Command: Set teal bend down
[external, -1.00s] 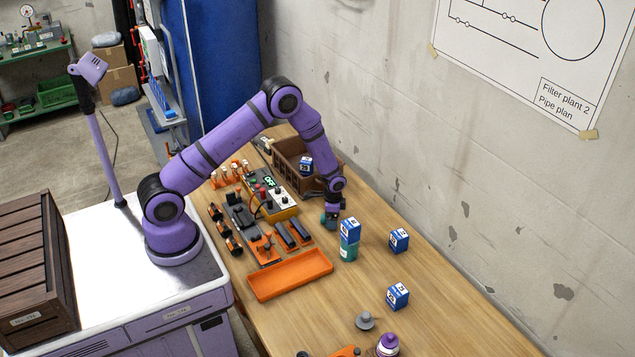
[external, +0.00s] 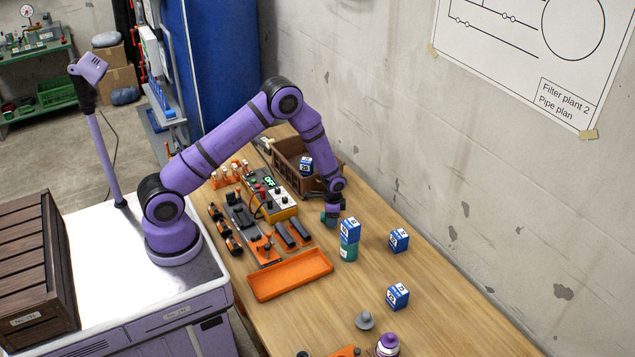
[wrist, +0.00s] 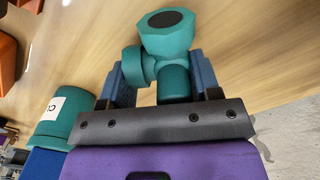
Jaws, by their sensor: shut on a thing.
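The teal bend (wrist: 165,55) is held between the two blue fingers of my gripper (wrist: 165,82) in the wrist view. It has a wide collar with a dark opening. In the external view the teal bend (external: 329,216) shows small and partly hidden at my gripper (external: 332,208), low over the wooden table behind a teal canister with a blue box on top. I cannot tell whether the bend touches the table.
The teal canister (external: 348,251) carries a blue box (external: 350,230) close by my gripper. More blue boxes (external: 399,240) (external: 398,296) stand to the right. An orange tray (external: 290,275) lies to the front left. A brown crate (external: 290,160) stands behind. Bare table (external: 440,310) lies on the right.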

